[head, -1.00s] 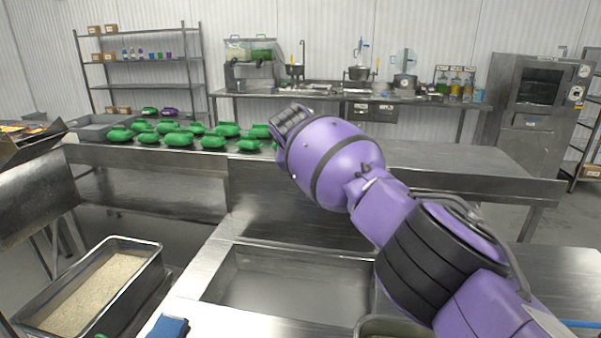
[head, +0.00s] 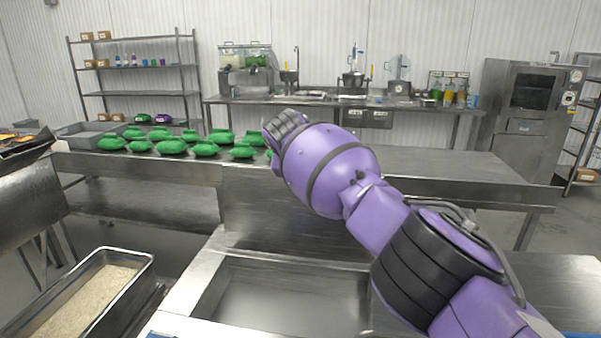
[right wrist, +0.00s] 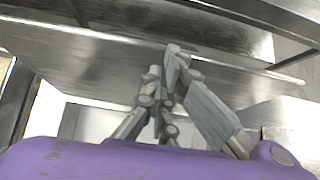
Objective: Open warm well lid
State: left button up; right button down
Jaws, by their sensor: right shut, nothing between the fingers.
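A rectangular steel recess (head: 285,295) with a smooth grey surface lies in the near counter, at the lower middle of the head view. I cannot tell whether that surface is a shut lid or the bottom of an open well. My right arm reaches in from the right, above and beyond the recess. I see no lid handle. My left gripper is not in view.
A deep steel pan of rice (head: 142,262) stands at the lower left. Several green packages (head: 172,146) lie on the steel table (head: 440,168) beyond my arm, beside a grey tray (head: 70,130). That table's right part is clear.

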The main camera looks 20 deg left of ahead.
jog(key=v, duration=1.1)
jog(key=shift+s+r, duration=0.25)
